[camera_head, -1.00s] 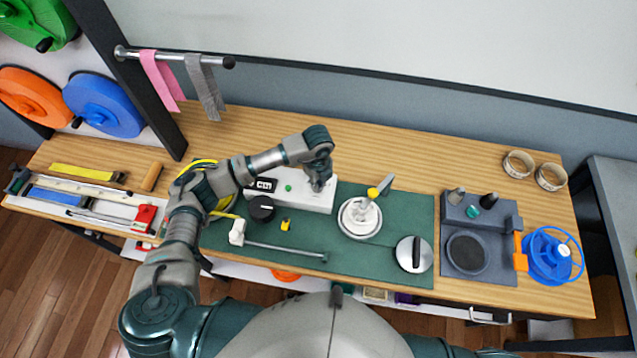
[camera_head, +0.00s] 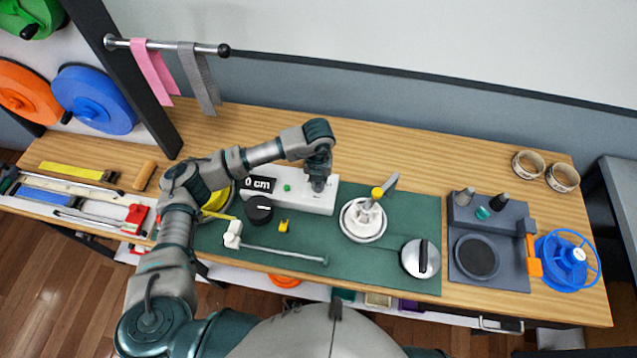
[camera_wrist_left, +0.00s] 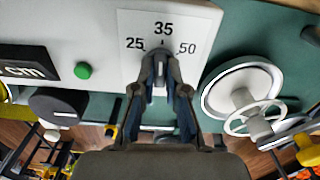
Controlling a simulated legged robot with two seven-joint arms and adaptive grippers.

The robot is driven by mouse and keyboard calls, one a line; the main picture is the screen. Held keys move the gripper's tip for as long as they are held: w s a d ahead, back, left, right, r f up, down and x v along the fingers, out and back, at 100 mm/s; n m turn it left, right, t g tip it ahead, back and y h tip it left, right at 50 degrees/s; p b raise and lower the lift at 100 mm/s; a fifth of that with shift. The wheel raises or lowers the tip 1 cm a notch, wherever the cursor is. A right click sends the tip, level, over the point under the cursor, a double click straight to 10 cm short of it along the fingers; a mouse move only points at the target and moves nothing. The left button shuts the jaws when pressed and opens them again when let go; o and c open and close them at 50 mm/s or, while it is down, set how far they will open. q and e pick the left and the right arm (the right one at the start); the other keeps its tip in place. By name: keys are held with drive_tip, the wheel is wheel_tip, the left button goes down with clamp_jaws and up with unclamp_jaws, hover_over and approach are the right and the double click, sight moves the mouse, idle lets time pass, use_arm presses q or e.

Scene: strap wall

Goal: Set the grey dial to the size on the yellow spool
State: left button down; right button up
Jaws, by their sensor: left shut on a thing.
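My left gripper (camera_head: 318,184) is over the right part of the white box (camera_head: 300,202). In the left wrist view its fingers (camera_wrist_left: 160,85) are shut on the grey dial (camera_wrist_left: 160,70), which is mostly hidden between them. A pale line on the dial points up towards 35. The scale plate (camera_wrist_left: 190,30) around it reads 25, 35 and 50. A yellow spool (camera_head: 217,203) lies left of the box, partly behind my left arm; no size on it can be read. My right gripper is out of view.
The box carries a display (camera_head: 260,184) reading "0 cm" and a green button (camera_head: 287,188). A black knob (camera_head: 259,208) and a small yellow item (camera_head: 284,226) lie in front. A white round device (camera_head: 363,220) stands close on the right.

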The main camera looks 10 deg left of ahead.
use_arm(q)
drive_tip(key=shift+w+r+m, duration=0.15)
drive_tip(key=shift+w+m, duration=0.1)
drive_tip(key=shift+m, duration=0.15)
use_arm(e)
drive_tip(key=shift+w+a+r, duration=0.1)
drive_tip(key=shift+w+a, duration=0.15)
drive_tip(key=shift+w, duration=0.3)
use_arm(q)
drive_tip(key=c, duration=1.2)
unclamp_jaws()
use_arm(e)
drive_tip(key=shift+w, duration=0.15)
use_arm(q)
wheel_tip(320, 180, up, 12)
drive_tip(key=shift+f, duration=0.2)
